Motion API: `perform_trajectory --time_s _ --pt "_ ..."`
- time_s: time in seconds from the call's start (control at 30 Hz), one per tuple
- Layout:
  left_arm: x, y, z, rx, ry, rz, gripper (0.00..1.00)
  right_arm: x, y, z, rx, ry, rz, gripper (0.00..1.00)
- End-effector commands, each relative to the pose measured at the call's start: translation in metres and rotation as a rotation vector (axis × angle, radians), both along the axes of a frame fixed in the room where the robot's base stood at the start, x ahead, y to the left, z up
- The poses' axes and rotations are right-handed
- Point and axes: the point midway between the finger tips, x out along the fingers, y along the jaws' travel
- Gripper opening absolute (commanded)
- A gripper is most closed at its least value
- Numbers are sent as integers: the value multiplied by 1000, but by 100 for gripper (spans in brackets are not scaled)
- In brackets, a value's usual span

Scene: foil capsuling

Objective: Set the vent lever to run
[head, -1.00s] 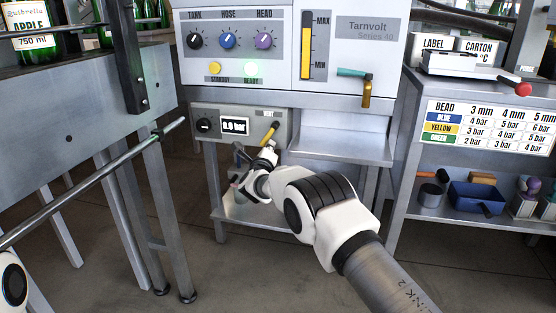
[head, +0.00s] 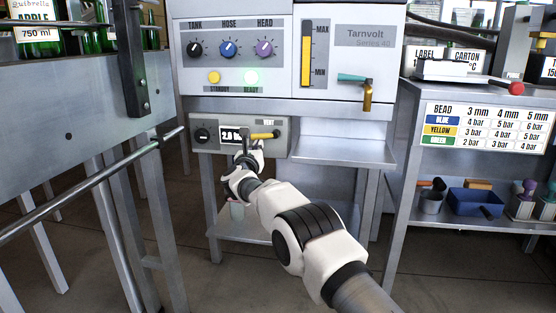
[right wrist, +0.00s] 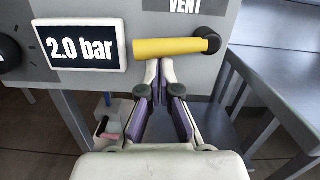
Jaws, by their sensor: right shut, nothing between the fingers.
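The yellow vent lever (head: 264,135) sits on the grey panel under the VENT label. It lies about level, its free end pointing left from the dark pivot at its right; it also shows in the right wrist view (right wrist: 168,48). My right gripper (right wrist: 158,64) is shut and empty, its fingertips just under the lever's left half. I cannot tell whether they touch it. In the head view the right gripper (head: 248,146) is at the panel, partly hiding the display and lever end. The display (right wrist: 80,46) reads 2.0 bar. My left gripper is out of view.
The machine's shelf (head: 340,151) juts out right of the panel. A dark knob (head: 203,135) is left of the display. A metal bar (head: 95,183) runs along the left table. The right bench (head: 412,165) holds a bead chart. Open floor lies in front.

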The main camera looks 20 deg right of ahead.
Motion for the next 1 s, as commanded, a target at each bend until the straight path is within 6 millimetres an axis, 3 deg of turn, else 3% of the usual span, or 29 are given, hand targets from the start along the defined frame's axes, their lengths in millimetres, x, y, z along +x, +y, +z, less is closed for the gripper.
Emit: perform_trajectory --time_s 0.33,1.0 --pt "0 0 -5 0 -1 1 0 1 1 6 98 -67 -1 0" --pt "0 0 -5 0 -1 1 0 -2 4 6 108 -71 -2 0"
